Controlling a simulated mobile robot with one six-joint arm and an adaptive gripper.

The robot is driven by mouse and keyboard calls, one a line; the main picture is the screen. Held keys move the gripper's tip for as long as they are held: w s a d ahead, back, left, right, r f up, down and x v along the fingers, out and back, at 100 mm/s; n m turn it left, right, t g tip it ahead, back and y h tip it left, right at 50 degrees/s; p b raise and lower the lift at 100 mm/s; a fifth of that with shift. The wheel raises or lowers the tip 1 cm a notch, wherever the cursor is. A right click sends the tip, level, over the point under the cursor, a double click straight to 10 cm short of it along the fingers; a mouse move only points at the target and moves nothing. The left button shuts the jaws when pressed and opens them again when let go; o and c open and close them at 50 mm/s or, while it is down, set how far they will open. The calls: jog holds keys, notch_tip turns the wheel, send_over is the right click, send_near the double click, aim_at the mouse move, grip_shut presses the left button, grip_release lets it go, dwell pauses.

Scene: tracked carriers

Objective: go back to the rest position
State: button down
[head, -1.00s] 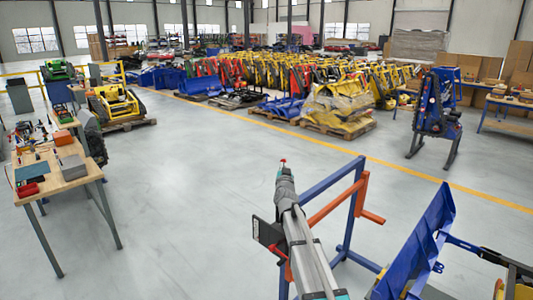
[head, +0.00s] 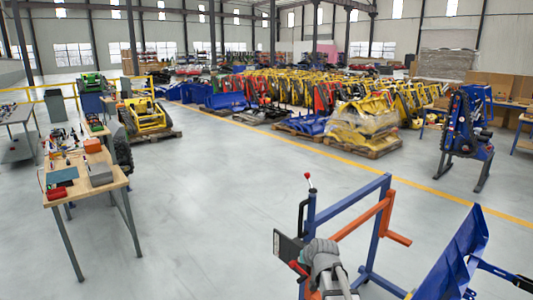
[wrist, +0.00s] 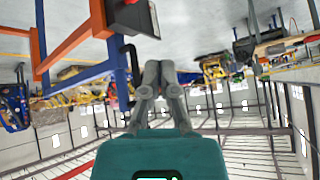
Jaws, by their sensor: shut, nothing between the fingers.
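My gripper (wrist: 160,70) shows in the wrist view with its two grey fingers together and nothing between them. It points towards a blue and orange frame (wrist: 75,45) with a dark box (wrist: 133,16) and a black bent handle, which appear upside down there. In the head view, part of my grey arm (head: 326,262) is at the bottom centre, in front of the blue and orange frame (head: 345,203). A red-knobbed lever (head: 307,182) stands up at the frame's left. My fingertips cannot be made out in the head view.
A wooden workbench (head: 110,185) with tools stands at the left. A blue plate-like attachment (head: 462,255) stands close at the lower right. A blue and black machine (head: 467,135) is further back right. The floor between the bench and the frame is clear.

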jog(key=s+d+f+g+h, duration=0.1)
jog(key=s+d+f+g, duration=0.1)
jog(key=s, duration=0.9)
jog(key=s+d+f+m+g+h+b, duration=0.1)
jog(key=s+f+g, duration=0.3)
jog(key=s, duration=0.6)
jog(key=shift+s+d+f+g, duration=0.2)
jog(key=shift+s+d+g, duration=0.15)
jog(key=shift+d+g, duration=0.5)
jog(key=shift+s+a, duration=0.1)
jog(key=shift+a, duration=0.05)
